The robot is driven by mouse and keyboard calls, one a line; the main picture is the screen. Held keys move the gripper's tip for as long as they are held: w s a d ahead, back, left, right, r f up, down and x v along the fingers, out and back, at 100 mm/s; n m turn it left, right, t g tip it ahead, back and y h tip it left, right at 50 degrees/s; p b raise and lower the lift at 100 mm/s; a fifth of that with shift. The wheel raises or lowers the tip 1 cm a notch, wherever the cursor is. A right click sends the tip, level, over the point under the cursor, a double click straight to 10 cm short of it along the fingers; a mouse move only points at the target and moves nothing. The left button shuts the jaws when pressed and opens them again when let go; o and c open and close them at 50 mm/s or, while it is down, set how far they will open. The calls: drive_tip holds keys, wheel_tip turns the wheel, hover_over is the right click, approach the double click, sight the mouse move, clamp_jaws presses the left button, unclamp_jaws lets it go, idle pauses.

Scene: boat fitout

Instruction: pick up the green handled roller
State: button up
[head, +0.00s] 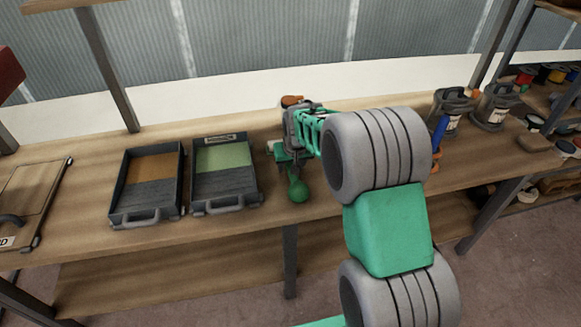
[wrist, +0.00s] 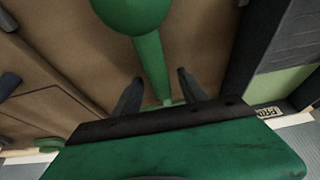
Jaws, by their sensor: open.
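The green handled roller shows in the head view as a round green handle end (head: 299,191) on the bench, just below my gripper (head: 287,160). Much of the roller is hidden there by my gripper and wrist. In the wrist view, the green handle (wrist: 150,62) runs from its ball end at the top edge down toward my gripper (wrist: 160,78). The two dark fingers are open, one on each side of the handle's line, with visible gaps. The roller's head is not clearly visible.
Two dark trays stand left of my gripper, one with an orange-brown lining (head: 154,167) and one with a green lining (head: 222,157). A small orange item (head: 291,100) lies behind my gripper. Cans (head: 494,106) stand at the right. Bare bench (head: 90,185) lies left of the trays.

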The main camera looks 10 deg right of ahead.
drive_tip(key=shift+w+f, duration=0.15)
drive_tip(key=shift+f, duration=0.1)
clamp_jaws()
idle(0.3)
drive_tip(key=shift+r, duration=0.1)
